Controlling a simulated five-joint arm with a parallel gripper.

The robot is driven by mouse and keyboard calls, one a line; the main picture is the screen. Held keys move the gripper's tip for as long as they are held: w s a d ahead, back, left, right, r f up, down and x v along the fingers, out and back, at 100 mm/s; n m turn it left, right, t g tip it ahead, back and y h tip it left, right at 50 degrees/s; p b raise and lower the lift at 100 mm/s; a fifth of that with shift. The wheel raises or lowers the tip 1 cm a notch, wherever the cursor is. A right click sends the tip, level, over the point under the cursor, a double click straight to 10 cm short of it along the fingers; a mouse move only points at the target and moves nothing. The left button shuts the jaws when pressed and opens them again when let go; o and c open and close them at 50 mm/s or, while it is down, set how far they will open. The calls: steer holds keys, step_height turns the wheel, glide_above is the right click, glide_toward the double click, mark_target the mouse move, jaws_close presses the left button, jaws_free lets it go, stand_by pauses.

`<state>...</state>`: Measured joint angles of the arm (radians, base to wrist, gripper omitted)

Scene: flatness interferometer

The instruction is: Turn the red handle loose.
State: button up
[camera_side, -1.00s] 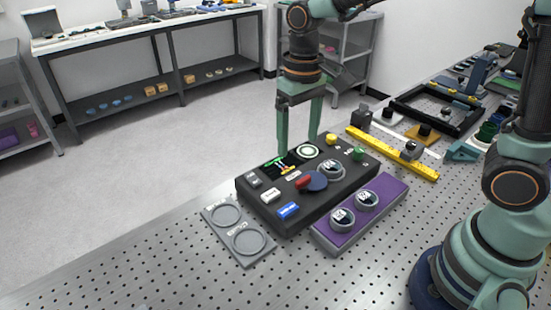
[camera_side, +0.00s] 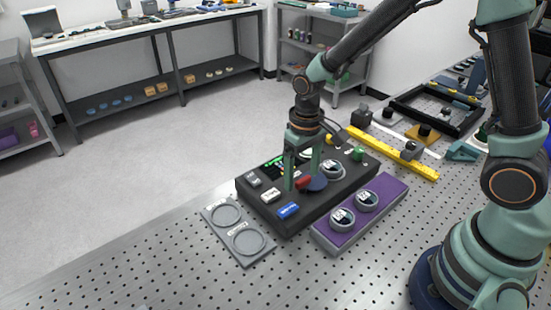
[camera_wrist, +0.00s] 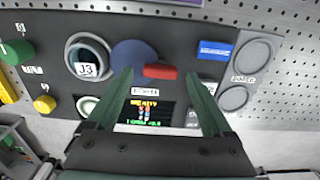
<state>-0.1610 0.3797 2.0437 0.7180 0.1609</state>
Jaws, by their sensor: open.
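The red handle (camera_side: 304,183) sits on a dark blue round base (camera_side: 318,183) on top of the black instrument box (camera_side: 270,213). In the wrist view the red handle (camera_wrist: 160,72) lies across the picture, running right from the blue disc (camera_wrist: 134,56). My gripper (camera_side: 302,186) is over the box, pointing down, with its fingers close to the handle. In the wrist view my gripper (camera_wrist: 166,76) is open, its two fingertips on either side of the handle, with gaps visible. I cannot tell whether the tips are level with the handle.
A purple tray (camera_side: 325,238) with two round lenses stands in front of the box. A grey plate with two round recesses (camera_side: 262,258) lies left. A yellow bar (camera_side: 400,156) lies behind right. Buttons and a small screen (camera_wrist: 145,112) surround the handle.

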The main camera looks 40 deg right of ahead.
steer(key=shift+f, duration=0.15)
jaws_close()
